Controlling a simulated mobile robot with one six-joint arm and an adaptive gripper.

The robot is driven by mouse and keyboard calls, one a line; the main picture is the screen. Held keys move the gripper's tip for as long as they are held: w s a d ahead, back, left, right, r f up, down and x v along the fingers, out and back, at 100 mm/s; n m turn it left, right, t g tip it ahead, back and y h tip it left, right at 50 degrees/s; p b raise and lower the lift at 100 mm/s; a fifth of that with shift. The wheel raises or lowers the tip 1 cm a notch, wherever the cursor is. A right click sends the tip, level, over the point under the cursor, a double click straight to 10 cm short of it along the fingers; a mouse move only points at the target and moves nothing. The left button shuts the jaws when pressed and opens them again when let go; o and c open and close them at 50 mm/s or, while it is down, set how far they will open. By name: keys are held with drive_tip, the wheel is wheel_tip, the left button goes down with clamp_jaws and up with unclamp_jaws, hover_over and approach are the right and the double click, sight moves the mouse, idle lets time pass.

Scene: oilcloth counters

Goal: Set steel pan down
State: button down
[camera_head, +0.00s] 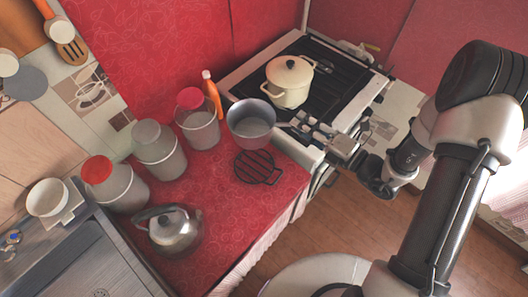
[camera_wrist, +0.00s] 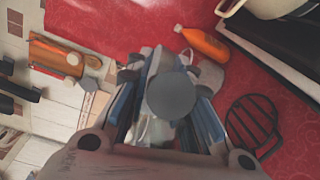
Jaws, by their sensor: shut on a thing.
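The steel pan (camera_head: 251,120) is a grey open pan at the counter's right part, near the stove. It looks upright. My gripper (camera_head: 287,125) reaches in from the right and is shut on the pan's handle side. In the wrist view the fingers (camera_wrist: 172,120) fill the middle and hide most of the pan; a grey patch (camera_wrist: 211,75) beside them may be part of it. I cannot tell whether the pan's base touches the red counter. A black wire trivet (camera_head: 257,167) lies flat just in front of the pan; it also shows in the wrist view (camera_wrist: 253,123).
An orange bottle (camera_head: 211,93) and a red-lidded jar (camera_head: 198,120) stand left of the pan. More jars (camera_head: 158,152) and a kettle (camera_head: 175,230) stand further left. A cream pot (camera_head: 289,82) sits on the stove (camera_head: 330,108). Red counter (camera_head: 222,190) is clear around the trivet.

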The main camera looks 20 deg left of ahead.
wheel_tip(320, 180, down, 20)
drive_tip(key=b, duration=0.5)
drive_tip(key=shift+b, duration=0.3)
drive_tip(key=c, duration=1.8)
unclamp_jaws()
drive_tip(key=shift+f, duration=0.1)
drive_tip(key=shift+c, duration=0.2)
drive_tip(key=o, duration=0.4)
